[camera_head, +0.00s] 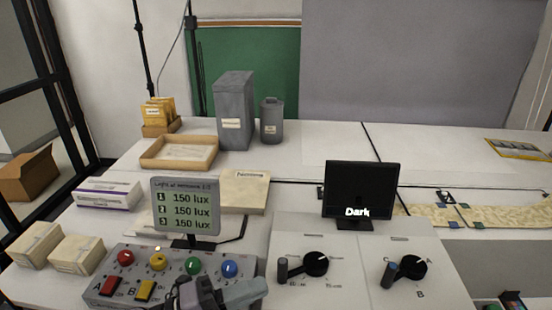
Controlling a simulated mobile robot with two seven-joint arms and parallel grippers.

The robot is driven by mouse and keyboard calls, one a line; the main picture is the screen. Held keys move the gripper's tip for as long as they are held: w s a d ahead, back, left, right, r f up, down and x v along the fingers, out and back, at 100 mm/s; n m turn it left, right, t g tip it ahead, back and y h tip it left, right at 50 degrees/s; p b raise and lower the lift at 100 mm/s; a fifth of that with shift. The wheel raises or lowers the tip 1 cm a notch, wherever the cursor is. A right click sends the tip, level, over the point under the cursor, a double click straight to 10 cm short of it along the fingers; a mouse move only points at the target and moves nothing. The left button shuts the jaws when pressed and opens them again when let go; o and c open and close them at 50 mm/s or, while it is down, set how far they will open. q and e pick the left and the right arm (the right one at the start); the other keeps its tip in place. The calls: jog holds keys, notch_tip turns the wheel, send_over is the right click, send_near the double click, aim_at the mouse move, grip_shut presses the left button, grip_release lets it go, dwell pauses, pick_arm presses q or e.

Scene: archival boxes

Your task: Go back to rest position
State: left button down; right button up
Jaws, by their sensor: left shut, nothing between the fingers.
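My left gripper (226,293) shows at the bottom edge of the head view, in front of the button panel (133,263). It is shut and empty, and it hides part of the panel's lower right side. The panel carries a red, a yellow, a green and a blue knob, with a red and a yellow push button below them. I cannot tell whether the gripper touches the panel. My right gripper is not in view.
A lux display (186,207) stands behind the panel. A dark monitor (361,190) reads "Dark", above two rotary dials (316,264). White boxes (107,194), a wooden tray (180,152) and grey archival boxes (234,110) stand further back. The back right table is mostly clear.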

pick_arm(q)
jog(key=a+f+n+t+y, duration=0.8)
jog(key=a+n+t+y, duration=0.15)
jog(key=n, duration=0.95)
jog(key=s+a+f+n+g+y, duration=0.3)
jog(key=s+f+n, duration=0.1)
jog(key=s+f, duration=0.1)
jog(key=s+a+f+n+g+y, duration=0.3)
jog(key=s+f+n, duration=0.2)
jog(key=f, duration=0.3)
jog(key=shift+s+a+f, duration=0.15)
jog(key=shift+s+a, duration=0.1)
jog(key=shift+s, duration=0.45)
jog(key=shift+y, duration=0.25)
